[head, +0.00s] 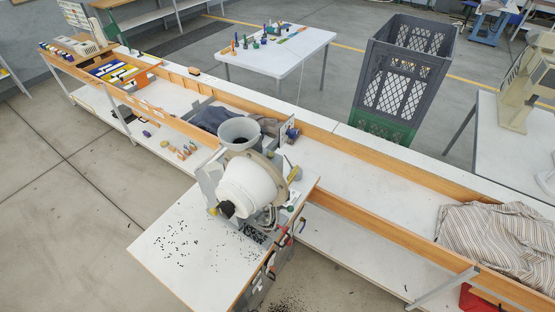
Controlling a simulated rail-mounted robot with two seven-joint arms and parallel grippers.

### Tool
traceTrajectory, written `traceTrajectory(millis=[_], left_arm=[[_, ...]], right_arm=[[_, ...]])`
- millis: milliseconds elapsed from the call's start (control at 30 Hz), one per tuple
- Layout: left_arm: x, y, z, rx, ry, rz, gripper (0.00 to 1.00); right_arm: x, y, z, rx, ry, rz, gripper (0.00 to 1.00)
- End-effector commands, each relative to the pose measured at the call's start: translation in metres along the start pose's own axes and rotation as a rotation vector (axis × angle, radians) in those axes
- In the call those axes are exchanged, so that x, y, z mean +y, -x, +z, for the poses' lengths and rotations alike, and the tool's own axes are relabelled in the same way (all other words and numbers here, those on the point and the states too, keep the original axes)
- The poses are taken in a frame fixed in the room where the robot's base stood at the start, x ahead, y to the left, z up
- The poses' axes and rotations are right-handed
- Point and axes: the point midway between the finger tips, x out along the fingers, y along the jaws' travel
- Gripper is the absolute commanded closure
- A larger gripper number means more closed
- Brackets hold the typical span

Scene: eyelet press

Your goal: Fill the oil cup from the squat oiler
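The eyelet press (246,183) stands in the middle of the long bench, with a big white drum and a grey round bowl (238,130) on top. I cannot pick out the oil cup among the small parts of the press. Neither of my grippers shows in the head view.
Small black pieces lie scattered on the white board (160,262) in front of the press and on the floor. Striped cloth (498,238) covers the bench's right end. A grey crate (401,75) and a white table (277,58) with small items stand behind.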

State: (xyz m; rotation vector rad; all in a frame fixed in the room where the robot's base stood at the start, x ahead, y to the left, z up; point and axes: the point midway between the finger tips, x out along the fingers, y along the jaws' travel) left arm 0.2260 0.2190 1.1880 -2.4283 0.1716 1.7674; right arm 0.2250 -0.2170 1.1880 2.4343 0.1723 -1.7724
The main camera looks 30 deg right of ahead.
Motion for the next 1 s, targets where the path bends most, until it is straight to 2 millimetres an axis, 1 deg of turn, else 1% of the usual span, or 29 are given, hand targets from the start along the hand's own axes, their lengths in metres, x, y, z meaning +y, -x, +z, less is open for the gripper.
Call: traceTrajectory(millis=[33, 67, 867, 900, 1000], left_arm=[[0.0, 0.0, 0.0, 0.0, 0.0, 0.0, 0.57], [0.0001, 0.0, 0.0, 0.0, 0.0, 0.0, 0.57], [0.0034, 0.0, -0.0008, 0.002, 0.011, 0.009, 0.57], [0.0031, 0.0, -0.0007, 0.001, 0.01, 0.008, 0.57], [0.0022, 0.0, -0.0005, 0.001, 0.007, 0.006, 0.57]], right_arm=[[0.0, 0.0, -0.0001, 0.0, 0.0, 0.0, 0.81], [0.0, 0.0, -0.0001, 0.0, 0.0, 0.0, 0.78], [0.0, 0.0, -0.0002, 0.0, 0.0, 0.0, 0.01], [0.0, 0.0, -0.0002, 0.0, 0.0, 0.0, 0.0], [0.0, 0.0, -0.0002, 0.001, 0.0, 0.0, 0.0]])
